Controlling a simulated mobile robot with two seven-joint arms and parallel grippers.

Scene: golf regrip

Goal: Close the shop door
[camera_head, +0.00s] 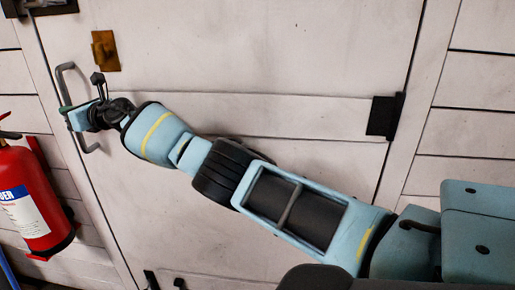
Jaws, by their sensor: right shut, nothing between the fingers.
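The shop door (240,50) is a pale, panelled door that looks tilted in the head view. Its left edge appears flush with the frame, with only a thin dark seam showing. A grey bent handle (65,80) is on the door's left side. My right arm reaches across the door from the lower right. My right gripper (78,117) is shut and empty at the handle, overlapping its middle. I cannot tell whether it touches the handle. I do not make out my left gripper.
A red fire extinguisher (28,195) is on the wall left of the door. Small dark shapes (151,280) at the bottom edge are unclear.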

